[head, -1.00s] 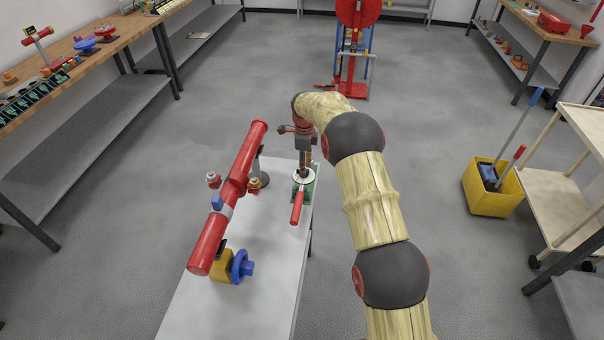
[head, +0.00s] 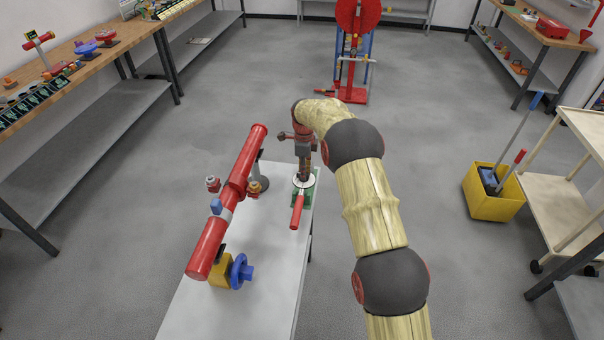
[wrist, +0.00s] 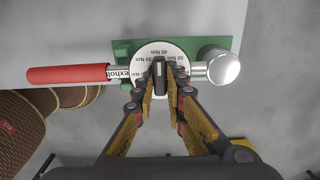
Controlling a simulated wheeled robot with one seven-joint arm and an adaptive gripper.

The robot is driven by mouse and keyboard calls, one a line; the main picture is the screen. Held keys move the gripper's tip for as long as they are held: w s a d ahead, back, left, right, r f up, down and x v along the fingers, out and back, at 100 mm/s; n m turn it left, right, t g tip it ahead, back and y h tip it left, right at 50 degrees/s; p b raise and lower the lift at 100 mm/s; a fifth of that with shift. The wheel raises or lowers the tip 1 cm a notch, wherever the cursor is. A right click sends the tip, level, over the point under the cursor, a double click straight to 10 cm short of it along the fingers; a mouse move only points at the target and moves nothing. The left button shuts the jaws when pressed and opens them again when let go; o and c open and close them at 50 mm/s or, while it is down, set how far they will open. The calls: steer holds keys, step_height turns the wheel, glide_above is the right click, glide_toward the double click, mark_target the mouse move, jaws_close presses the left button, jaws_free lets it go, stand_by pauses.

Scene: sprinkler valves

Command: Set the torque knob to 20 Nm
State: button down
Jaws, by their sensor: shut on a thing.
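In the wrist view a torque wrench with a red handle (wrist: 68,74) and a round silver head (wrist: 222,67) lies over a green base (wrist: 228,44). Its white dial (wrist: 160,47) carries Nm marks; 40 Nm reads near the top, with other marks beside it. The dark knob (wrist: 160,70) stands at the dial's middle. My gripper (wrist: 160,88) is shut on the knob, one finger on each side. The fingers hide the lower dial, so I cannot tell the exact setting. In the head view my gripper (head: 304,172) points down over the wrench, whose red handle (head: 297,211) sticks toward me.
A red pipe (head: 228,205) with small valves stands left of the wrench on the white table (head: 262,290). A yellow valve body with a blue wheel (head: 241,271) is near its front end. A yellow bucket (head: 480,205) is on the floor at right.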

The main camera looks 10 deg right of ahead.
steer(key=shift+n+p, duration=0.65)
steer(key=shift+n, duration=1.05)
steer(key=shift+r+n+p, duration=0.1)
steer(key=shift+n+p, duration=0.25)
steer(key=shift+n, duration=1.35)
steer(key=shift+n+p, duration=0.5)
steer(key=shift+n, duration=1.3)
